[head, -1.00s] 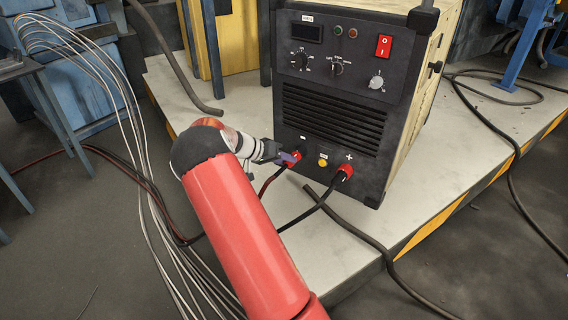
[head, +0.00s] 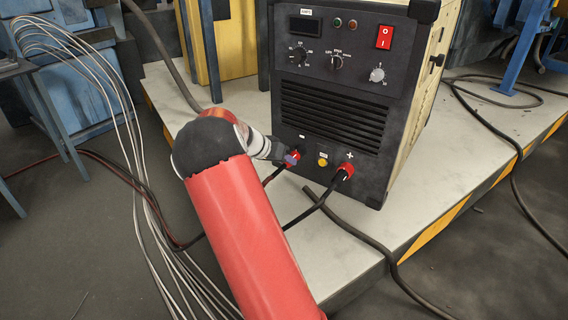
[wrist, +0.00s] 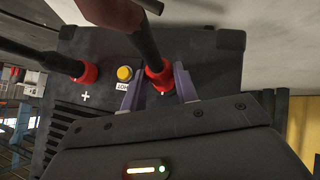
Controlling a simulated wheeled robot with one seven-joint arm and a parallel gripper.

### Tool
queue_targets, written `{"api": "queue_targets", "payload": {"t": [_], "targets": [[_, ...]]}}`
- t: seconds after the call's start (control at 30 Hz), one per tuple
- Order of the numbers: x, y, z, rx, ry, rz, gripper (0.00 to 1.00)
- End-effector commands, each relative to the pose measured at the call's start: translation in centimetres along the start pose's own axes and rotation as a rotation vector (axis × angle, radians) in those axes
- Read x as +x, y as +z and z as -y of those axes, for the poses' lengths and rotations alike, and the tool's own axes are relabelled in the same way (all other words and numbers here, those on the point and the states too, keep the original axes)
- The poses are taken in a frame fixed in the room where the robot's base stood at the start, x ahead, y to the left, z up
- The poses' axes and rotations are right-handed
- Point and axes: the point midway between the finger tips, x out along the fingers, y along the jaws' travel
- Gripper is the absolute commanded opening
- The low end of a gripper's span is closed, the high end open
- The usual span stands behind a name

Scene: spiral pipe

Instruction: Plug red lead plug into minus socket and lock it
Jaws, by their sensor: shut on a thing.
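The dark welding machine (head: 325,150) stands with its front towards me. The red lead plug (head: 293,155) is at the minus socket, low on the left of the front. My gripper (head: 290,158) is at this plug, reaching in from the left. In the wrist view the purple fingers stand on both sides of the red plug (wrist: 158,76), shut on it, and its dark cable runs up out of view. The socket behind the plug is hidden, so I cannot tell how deep it sits. A yellow button (wrist: 124,73) with a label below it is beside the left finger.
A second red plug (head: 345,170) with a black cable sits at the plus socket, right of the yellow button. A thick dark cable (head: 355,231) crosses the pale platform (head: 440,185). Thin pale wires (head: 143,200) hang at the left. The platform right of the machine is mostly clear.

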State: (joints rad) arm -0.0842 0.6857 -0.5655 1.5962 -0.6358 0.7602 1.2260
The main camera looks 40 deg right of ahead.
Motion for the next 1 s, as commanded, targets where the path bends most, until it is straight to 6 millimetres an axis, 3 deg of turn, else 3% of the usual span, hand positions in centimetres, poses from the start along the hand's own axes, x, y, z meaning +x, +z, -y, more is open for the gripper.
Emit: {"api": "queue_targets", "payload": {"t": [0.53, 0.57, 0.7, 1.0], "targets": [[0.6, 0.6, -1.4, 0.505, -0.521, 0.02, 0.0], [0.5, 0.5, -1.2, 0.495, -0.517, 0.018, 0.34], [0.4, 0.4, -1.2, 0.49, -0.513, 0.017, 0.52], [0.2, 0.3, -1.2, 0.487, -0.514, 0.015, 0.55]]}}
